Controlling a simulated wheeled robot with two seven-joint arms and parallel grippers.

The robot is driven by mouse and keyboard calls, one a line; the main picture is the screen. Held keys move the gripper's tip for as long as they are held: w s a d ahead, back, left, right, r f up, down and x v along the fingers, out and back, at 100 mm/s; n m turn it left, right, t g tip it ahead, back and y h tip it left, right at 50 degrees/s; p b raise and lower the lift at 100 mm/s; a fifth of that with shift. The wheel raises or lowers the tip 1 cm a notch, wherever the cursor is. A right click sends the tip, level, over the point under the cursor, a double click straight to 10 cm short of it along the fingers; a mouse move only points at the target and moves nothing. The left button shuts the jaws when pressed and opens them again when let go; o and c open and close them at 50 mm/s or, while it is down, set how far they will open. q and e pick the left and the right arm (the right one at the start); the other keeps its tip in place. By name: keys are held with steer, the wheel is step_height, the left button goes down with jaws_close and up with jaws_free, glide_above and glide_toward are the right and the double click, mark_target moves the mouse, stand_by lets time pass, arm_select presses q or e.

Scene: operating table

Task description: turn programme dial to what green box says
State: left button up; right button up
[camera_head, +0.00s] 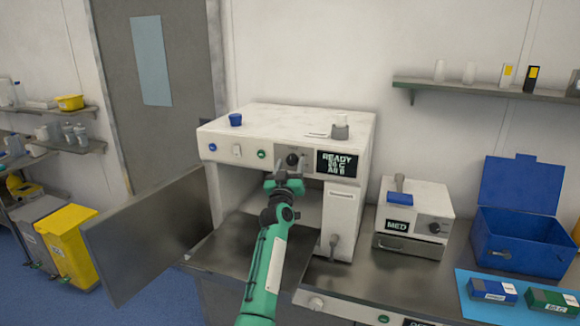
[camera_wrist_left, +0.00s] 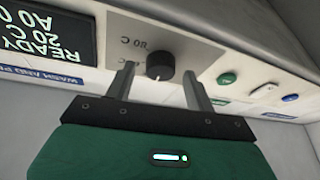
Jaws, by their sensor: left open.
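The programme dial (camera_head: 292,159) is a black knob on the front panel of the white machine (camera_head: 262,125). In the wrist view the dial (camera_wrist_left: 160,66) sits between the two fingers of my left gripper (camera_wrist_left: 159,74), which are open with a visible gap on each side. The dial's pointer mark and a printed "C" temperature label show near it, partly hidden. In the head view my left gripper (camera_head: 284,179) reaches up to just below the dial. The green box (camera_head: 552,299) lies at the far right; its label ends in "C", its digits too small to read surely. My right gripper is not seen.
The machine's display (camera_head: 337,163) reads READY, with 20 C in the wrist view. Its door (camera_head: 150,236) hangs open at left. A smaller white unit (camera_head: 413,207), a blue open case (camera_head: 521,240) and a blue box (camera_head: 488,290) stand on the right.

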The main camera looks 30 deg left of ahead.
arm_select(q)
steer(key=c, duration=1)
steer(key=shift+f, duration=0.1)
steer(key=m+h+b, duration=0.1)
steer(key=m+b, duration=0.1)
steer(key=m, duration=0.1)
steer(key=shift+a+f+t+h+b, duration=0.15)
steer(key=shift+f+t+h+b, duration=0.05)
steer(key=shift+t+h+b, duration=0.2)
steer(key=m+h+b, duration=0.1)
steer(key=m, duration=0.2)
steer(key=m+h+b, duration=0.1)
steer(key=m, duration=0.1)
steer(key=shift+s+a+m+t+h+b, duration=0.1)
steer(key=shift+m+t+h+b, duration=0.2)
steer(key=shift+m, duration=0.1)
steer(key=m+h, duration=0.2)
steer(key=m, duration=0.1)
steer(key=shift+a+r+m+b, duration=0.1)
steer(key=shift+r+m+b, duration=0.05)
steer(key=shift+m+b, duration=0.25)
steer(key=shift+r+m+h+p, duration=0.15)
steer(key=shift+m+h+p, duration=0.15)
steer(key=shift+m+h, duration=1.5)
steer(key=shift+m+y, duration=0.4)
steer(key=shift+m, duration=0.3)
